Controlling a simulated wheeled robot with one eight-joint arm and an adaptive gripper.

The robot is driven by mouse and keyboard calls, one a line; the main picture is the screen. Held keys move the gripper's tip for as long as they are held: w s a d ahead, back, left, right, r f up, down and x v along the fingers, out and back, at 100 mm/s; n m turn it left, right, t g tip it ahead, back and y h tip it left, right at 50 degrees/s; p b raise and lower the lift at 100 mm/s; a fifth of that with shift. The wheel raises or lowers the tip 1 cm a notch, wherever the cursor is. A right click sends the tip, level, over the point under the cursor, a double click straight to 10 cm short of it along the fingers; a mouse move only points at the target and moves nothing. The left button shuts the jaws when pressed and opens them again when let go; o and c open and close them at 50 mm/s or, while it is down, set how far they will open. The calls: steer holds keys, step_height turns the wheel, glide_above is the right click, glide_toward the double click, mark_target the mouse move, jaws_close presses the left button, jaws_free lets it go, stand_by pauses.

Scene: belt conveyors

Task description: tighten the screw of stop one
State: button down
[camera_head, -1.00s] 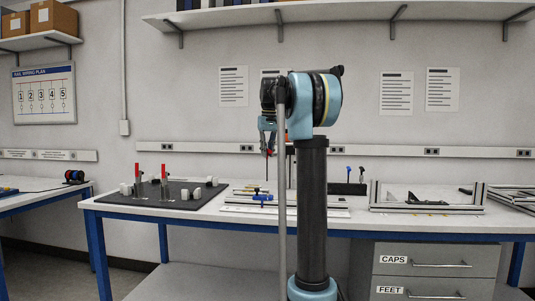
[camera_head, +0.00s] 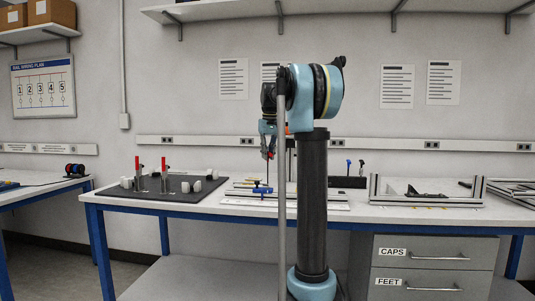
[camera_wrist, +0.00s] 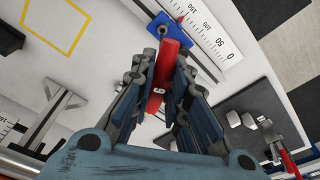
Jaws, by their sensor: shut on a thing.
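My gripper (camera_head: 267,139) hangs pointing down over the back part of the white bench, left of my dark arm column. In the wrist view my gripper (camera_wrist: 160,85) is shut on a red-handled tool (camera_wrist: 170,58) with a white mark on it. A blue stop (camera_wrist: 181,25) shows just past the red handle, beside a white scale; whether the tool touches it I cannot tell. In the head view a blue stop (camera_head: 264,196) stands on the rail fixture below my gripper. The screw is not visible.
A dark mat (camera_head: 185,197) with red-handled clamps and white blocks lies to the left. A dark rack (camera_head: 347,182) with blue and black tools stands right of my column. A metal frame (camera_head: 425,201) lies farther right.

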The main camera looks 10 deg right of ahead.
steer(key=n, duration=0.5)
steer(key=shift+n+y, duration=0.3)
steer(key=shift+n, duration=0.1)
steer(key=shift+f, duration=1)
stand_by(1.1)
steer(key=m, duration=0.3)
steer(key=shift+s+m, duration=0.1)
steer(key=shift+m, duration=0.2)
steer(key=shift+m+h, duration=0.4)
steer(key=shift+m, duration=0.7)
steer(key=shift+m, duration=1)
steer(key=m, duration=0.3)
steer(key=shift+m+h, duration=0.3)
steer(key=shift+m, duration=0.1)
